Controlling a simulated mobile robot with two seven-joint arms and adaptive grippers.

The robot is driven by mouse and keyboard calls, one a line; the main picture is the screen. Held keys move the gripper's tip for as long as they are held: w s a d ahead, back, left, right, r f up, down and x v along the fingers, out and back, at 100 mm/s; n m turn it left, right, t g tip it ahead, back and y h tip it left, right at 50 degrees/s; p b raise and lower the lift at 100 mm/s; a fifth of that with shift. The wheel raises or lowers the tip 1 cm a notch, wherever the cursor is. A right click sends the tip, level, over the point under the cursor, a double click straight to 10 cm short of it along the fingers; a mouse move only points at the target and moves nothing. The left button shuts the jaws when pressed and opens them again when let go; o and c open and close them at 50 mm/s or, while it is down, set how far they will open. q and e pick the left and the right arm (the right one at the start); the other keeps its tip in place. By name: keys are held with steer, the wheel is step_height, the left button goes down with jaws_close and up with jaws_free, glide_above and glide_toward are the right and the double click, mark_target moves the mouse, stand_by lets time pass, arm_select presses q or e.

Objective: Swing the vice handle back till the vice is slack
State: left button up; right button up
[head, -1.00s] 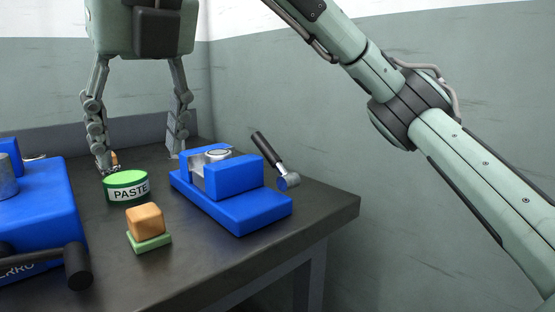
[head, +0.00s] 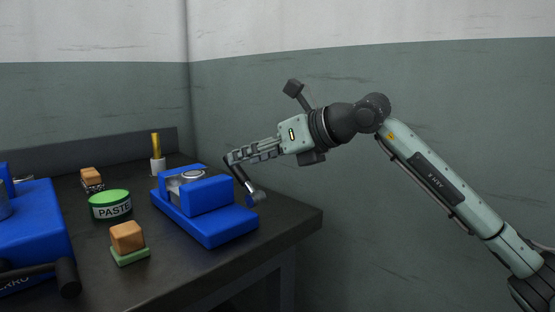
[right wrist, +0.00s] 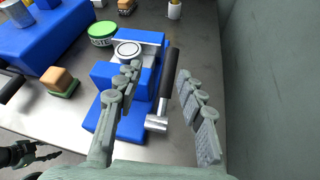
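The blue vice (head: 215,225) stands near the bench's right edge, with a round metal piece (head: 190,175) between its jaws. Its handle (head: 244,182) has a dark grip and a metal hub at the vice's right end, and leans up and back to the left. My right gripper (head: 230,158) is at the handle's upper end. In the right wrist view its fingers (right wrist: 158,74) are spread, with the dark grip (right wrist: 169,75) between them, nearer the right finger; contact is unclear. A dark jointed part at that view's lower left may be my left gripper (right wrist: 35,155); its state is unclear.
A green-lidded paste tin (head: 110,205), an orange block on a green pad (head: 128,242) and a large blue machine (head: 35,225) stand left of the vice. Behind are another orange block (head: 91,177) and a white holder (head: 158,166).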

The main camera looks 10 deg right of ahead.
steer(key=shift+w+d+f, duration=0.15)
steer(key=shift+w+d, duration=0.1)
steer(key=shift+d, duration=0.35)
steer(key=shift+w+t, duration=0.25)
steer(key=shift+t, duration=0.05)
steer(key=p+x, duration=0.1)
steer(key=x, duration=0.6)
steer(key=shift+a+f, duration=0.15)
steer(key=shift+a, duration=0.05)
arm_select(q)
step_height(320, 180, down, 2)
steer(key=shift+w+f, duration=0.15)
steer(key=shift+f, duration=0.05)
arm_select(e)
steer(key=shift+c, duration=0.2)
jaws_close()
